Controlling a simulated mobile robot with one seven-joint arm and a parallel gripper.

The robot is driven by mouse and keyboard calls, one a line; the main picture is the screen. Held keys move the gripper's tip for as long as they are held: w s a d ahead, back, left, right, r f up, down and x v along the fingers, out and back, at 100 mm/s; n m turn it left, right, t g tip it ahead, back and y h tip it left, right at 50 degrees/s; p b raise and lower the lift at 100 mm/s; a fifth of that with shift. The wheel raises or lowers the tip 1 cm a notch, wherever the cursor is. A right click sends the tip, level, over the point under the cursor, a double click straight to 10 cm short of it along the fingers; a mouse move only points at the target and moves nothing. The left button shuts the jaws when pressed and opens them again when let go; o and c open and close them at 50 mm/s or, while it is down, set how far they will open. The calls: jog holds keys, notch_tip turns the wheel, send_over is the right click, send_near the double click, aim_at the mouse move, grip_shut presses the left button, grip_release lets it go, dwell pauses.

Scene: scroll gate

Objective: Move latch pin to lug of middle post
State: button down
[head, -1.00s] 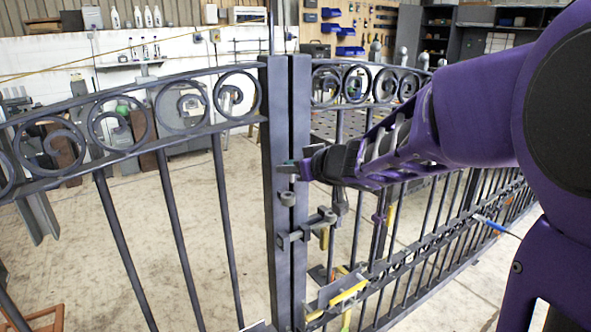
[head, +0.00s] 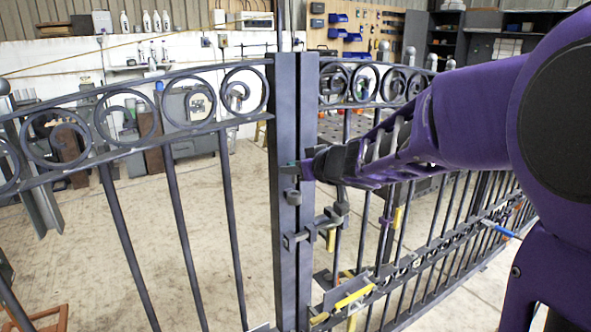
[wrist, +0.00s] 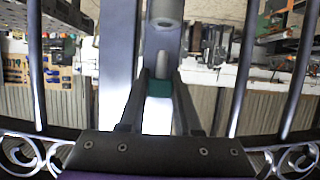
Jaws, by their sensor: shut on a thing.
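My gripper (head: 298,168) is shut on the latch pin, in front of the upper part of the middle post (head: 285,115). In the wrist view, my gripper's fingers (wrist: 160,86) close on a teal part of the latch pin (wrist: 160,89); a pale grey round part shows just beyond it. In the head view only a small teal bit shows at the fingertips. A grey ring-like lug (head: 291,197) stands out from the post a little below my gripper. It also shows in the wrist view (wrist: 166,14), apart from the pin and roughly in line with it.
A second upright (head: 306,110) stands close beside the post. A latch bracket (head: 296,240) juts out lower down. Scroll-topped gate panels with bars (head: 180,230) spread to both sides. A tray with yellow parts (head: 345,295) hangs low at right. Open floor lies behind the bars.

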aim_at(287, 186)
jog(key=shift+f+b, duration=0.85)
jog(key=shift+b, duration=0.25)
jog(key=shift+f+b, duration=0.75)
jog(key=shift+f, duration=0.7)
dwell(0.4)
jog(key=c, duration=0.5)
grip_release()
jog(key=shift+r, duration=0.1)
